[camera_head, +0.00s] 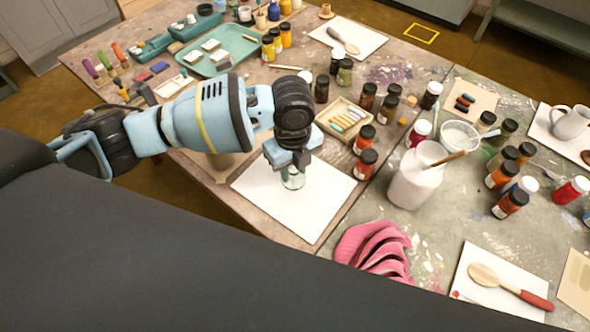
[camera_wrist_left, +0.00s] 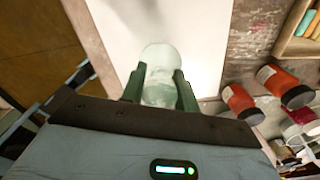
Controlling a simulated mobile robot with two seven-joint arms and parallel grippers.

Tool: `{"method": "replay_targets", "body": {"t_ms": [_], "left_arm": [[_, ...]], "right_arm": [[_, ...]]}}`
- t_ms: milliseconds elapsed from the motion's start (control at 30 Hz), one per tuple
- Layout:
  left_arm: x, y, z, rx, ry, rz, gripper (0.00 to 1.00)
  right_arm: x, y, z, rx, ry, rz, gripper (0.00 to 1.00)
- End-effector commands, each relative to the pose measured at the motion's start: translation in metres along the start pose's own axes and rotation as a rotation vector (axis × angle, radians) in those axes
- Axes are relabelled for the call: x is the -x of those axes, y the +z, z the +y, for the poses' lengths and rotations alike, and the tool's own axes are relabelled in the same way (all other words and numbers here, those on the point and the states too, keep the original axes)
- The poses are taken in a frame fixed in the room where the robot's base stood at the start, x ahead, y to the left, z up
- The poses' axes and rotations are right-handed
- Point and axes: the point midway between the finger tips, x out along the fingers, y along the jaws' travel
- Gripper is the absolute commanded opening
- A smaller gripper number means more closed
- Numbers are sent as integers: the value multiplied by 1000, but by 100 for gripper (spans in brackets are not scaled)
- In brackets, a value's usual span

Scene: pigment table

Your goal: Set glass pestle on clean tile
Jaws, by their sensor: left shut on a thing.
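My left gripper (camera_head: 291,172) points down over a white tile (camera_head: 310,214) near the middle of the table. It is shut on the glass pestle (camera_head: 293,182), a clear, greenish glass piece. In the left wrist view the pestle (camera_wrist_left: 158,70) sits between the two green fingers of the gripper (camera_wrist_left: 159,90), with the white tile (camera_wrist_left: 195,30) behind it. I cannot tell whether the pestle's lower end touches the tile. My right gripper is not in view.
The near part of the tile is clear.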

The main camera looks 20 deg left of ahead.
Motion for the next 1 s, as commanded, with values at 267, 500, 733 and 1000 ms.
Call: {"method": "replay_targets", "body": {"t_ms": [267,500,733,1000], "left_arm": [[1,5,-5,-1,-2,-1,0],[-23,10,-8,0,2,0,0],[-35,10,-9,-1,-3,-2,0],[-38,10,-8,-1,-2,-1,0]], "right_arm": [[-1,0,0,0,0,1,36],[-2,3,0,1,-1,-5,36],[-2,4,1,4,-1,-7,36],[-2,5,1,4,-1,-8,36]]}}
